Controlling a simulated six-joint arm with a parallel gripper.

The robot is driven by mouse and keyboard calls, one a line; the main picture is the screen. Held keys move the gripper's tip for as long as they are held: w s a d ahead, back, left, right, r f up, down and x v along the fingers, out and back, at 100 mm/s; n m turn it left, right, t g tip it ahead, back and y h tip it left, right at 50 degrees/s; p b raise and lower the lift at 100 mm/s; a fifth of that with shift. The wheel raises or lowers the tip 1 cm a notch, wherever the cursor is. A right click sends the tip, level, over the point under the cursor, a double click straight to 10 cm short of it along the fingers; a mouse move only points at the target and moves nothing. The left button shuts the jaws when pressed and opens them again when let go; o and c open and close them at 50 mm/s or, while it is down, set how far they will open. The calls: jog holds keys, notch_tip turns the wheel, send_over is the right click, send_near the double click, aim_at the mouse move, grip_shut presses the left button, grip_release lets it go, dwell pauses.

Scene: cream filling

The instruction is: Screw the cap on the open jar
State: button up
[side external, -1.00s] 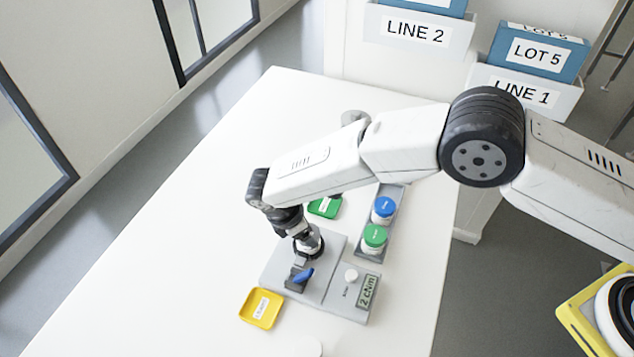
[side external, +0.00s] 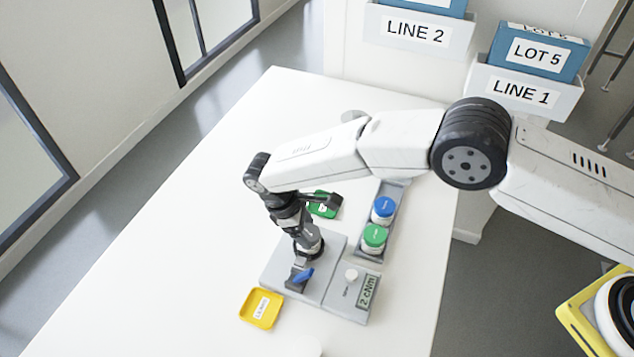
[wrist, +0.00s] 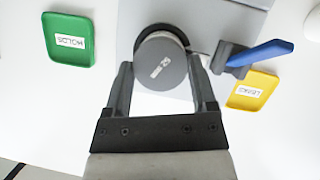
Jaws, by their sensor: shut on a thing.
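A round grey cap (wrist: 160,66) with a small white label is between the fingers of my gripper (wrist: 160,82) in the wrist view. My gripper is shut on it. In the side view, my gripper (side external: 306,248) points down over the grey fixture plate (side external: 275,262). A dark curved rim (wrist: 168,30) shows behind the cap. The open jar is not visible; the cap and gripper hide what lies under them, so I cannot tell how the cap sits. A clamp with a blue handle (side external: 302,276) is close beside my gripper; the handle also shows in the wrist view (wrist: 256,53).
A yellow tray (side external: 261,308) lies left of the fixture, a green tray (side external: 324,206) behind it. A grey rack (side external: 384,247) holds a blue-lidded jar (side external: 383,209) and a green-lidded jar (side external: 374,238). A grey box (side external: 350,292) with a knob and "2 cNm" display adjoins the plate. The table's left side is clear.

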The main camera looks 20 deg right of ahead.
jog(key=m, duration=0.3)
jog(key=m+g+y, duration=0.1)
jog(key=m, duration=0.1)
jog(key=shift+w+d+m+g+y, duration=0.15)
jog(key=shift+m+g+y, duration=0.15)
jog(key=shift+m, duration=0.1)
jog(key=o, duration=1.1)
jog(key=n+t+h, duration=0.1)
jog(key=n, duration=0.3)
jog(key=shift+a, duration=0.2)
jog(key=shift+n+t+h, duration=0.3)
jog(key=shift+n, duration=0.6)
